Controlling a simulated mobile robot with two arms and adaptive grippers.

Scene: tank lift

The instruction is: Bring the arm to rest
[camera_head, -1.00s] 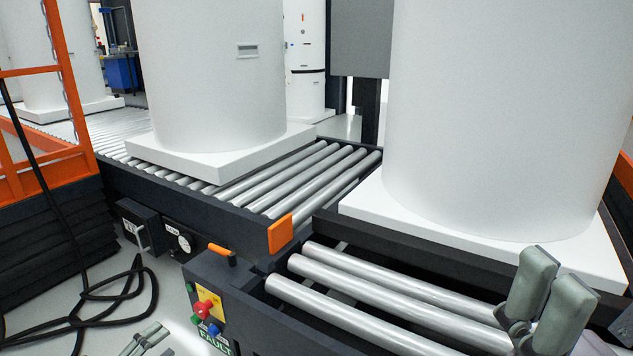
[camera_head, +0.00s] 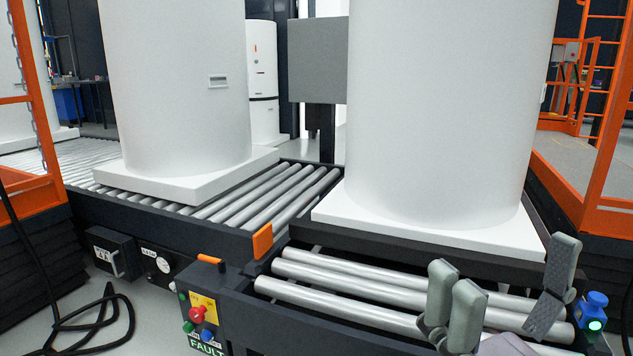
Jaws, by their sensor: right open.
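My right gripper (camera_head: 507,265) is at the lower right in the head view. Its grey fingers are spread wide apart, with nothing between them. It appears in front of the near rollers (camera_head: 340,290); whether it touches them I cannot tell. Behind it a large white tank (camera_head: 445,110) stands upright on a white square base. A second white tank (camera_head: 180,80) stands on the roller conveyor at left. My left gripper is out of the picture.
A control box (camera_head: 205,305) with a red knob, coloured buttons and a FAULT label is at the lower left of the rollers. A blue button device (camera_head: 592,308) is right of my gripper. Orange railings (camera_head: 607,150) stand at both sides. A black cable (camera_head: 95,320) lies on the floor.

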